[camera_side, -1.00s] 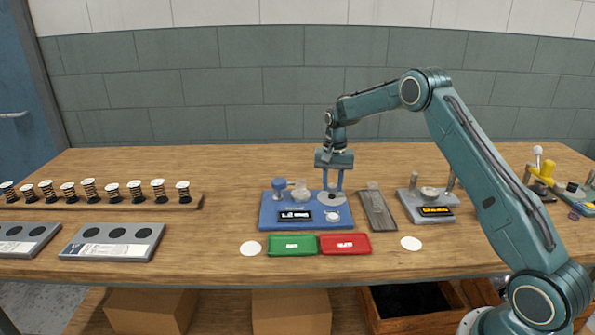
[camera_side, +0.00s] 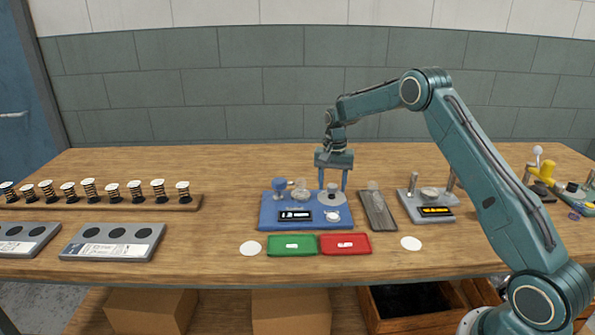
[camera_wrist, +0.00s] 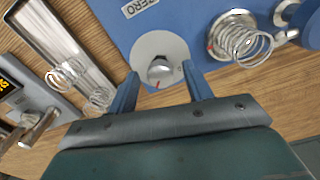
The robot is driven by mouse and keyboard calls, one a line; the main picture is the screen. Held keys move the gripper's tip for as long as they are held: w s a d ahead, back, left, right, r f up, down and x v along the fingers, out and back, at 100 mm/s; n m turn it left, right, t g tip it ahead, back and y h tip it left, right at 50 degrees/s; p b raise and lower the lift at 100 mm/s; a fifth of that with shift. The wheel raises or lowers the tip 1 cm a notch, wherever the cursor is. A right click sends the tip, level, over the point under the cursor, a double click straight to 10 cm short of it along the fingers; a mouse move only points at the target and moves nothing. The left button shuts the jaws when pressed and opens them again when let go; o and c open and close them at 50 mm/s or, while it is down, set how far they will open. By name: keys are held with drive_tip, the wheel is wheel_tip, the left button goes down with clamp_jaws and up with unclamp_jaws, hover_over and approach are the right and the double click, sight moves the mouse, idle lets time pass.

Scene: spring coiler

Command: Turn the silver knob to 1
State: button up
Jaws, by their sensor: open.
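The silver knob (camera_wrist: 160,69) sits at the middle of a pale round dial on the blue machine base (camera_side: 268,214). The dial (camera_side: 333,198) also shows in the side view. A red mark shows at the knob's edge on the side toward my gripper in the wrist view. The dial's numbers are too small to read. My gripper (camera_side: 333,187) points down above the dial, jaws apart and empty. In the wrist view its two blue fingers stand on either side of the knob, with gaps between them and it.
On the base are a small display (camera_side: 295,216), a white button (camera_side: 332,216), a blue knob (camera_side: 279,183) and a coil (camera_wrist: 240,40). A grey tray (camera_side: 377,212) and a grey scale-like device (camera_side: 428,206) lie to the right. Green (camera_side: 292,245) and red (camera_side: 345,244) trays lie in front.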

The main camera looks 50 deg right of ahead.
sight(332, 187)
wheel_tip(332, 187, up, 14)
idle(0.8)
drive_tip(key=s+a+r+n+t, duration=0.3)
drive_tip(key=s+a+r+n, duration=0.3)
drive_tip(key=s+a+r, duration=0.9)
drive_tip(key=s+a+f+n+t, duration=0.1)
drive_tip(key=s+a+f, duration=0.1)
drive_tip(key=s, duration=0.5)
drive_tip(key=s+a+f+n, duration=0.2)
drive_tip(key=s+f, duration=0.1)
drive_tip(key=s, duration=0.4)
drive_tip(key=s+a+f+n+t, duration=0.1)
drive_tip(key=s+a+f+n, duration=0.1)
drive_tip(key=s, duration=0.5)
drive_tip(key=shift+s+f+t, duration=0.25)
drive_tip(key=shift+f+t, duration=0.05)
drive_tip(key=shift+f, duration=0.25)
